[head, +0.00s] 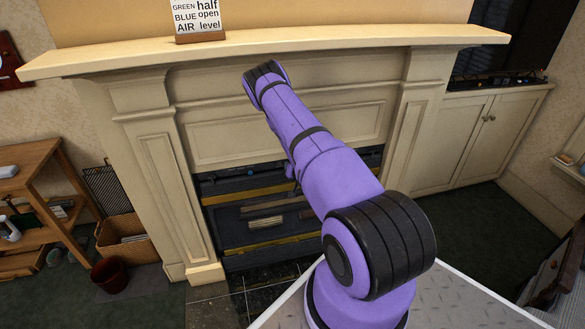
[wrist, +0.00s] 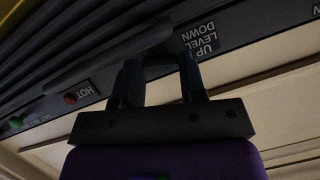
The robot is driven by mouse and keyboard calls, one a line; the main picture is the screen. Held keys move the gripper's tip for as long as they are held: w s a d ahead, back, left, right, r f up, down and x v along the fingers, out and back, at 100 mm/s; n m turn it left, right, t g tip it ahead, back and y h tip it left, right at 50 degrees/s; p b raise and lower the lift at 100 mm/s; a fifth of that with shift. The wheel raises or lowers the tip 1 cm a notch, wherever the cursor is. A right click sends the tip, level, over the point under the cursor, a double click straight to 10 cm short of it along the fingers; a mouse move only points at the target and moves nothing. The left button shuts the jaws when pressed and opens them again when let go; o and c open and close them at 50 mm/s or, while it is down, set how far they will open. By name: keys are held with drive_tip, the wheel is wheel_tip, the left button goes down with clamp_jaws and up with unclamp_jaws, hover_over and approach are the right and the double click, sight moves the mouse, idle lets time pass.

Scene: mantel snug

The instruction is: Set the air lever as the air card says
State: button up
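The card (head: 200,18) stands on the mantel in the head view and its lines read "GREEN half", "BLUE open" and "AIR level". In the wrist view, a dark lever bar (wrist: 100,66) runs across the front of the grate. Its right end lies at the fingertips of my gripper (wrist: 158,68). The two fingers are apart, with a gap between them; I cannot tell whether they touch the bar. A plate (wrist: 201,37) reading "UP LEVEL DOWN" is just right of the bar's end, upside down in this view. My arm hides the gripper in the head view.
A "HOT" label (wrist: 86,92) with a red knob (wrist: 70,98) and a green knob (wrist: 16,122) lie left of my gripper. The mantel shelf (head: 330,40) overhangs the fireplace. A wooden shelf unit (head: 35,185) and basket (head: 125,238) stand at left, a cabinet (head: 468,140) at right.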

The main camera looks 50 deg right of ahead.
drive_tip(key=shift+c, duration=0.7)
drive_tip(key=shift+a+n+g+h, duration=0.15)
drive_tip(key=shift+n+g+h, duration=0.4)
drive_tip(key=shift+n, duration=0.55)
drive_tip(key=o, duration=0.7)
drive_tip(key=shift+c, duration=0.2)
drive_tip(key=v, duration=1)
drive_tip(key=shift+s+a, duration=0.2)
drive_tip(key=shift+s, duration=0.1)
drive_tip(key=shift+w+r, duration=0.1)
drive_tip(key=shift+r, duration=0.05)
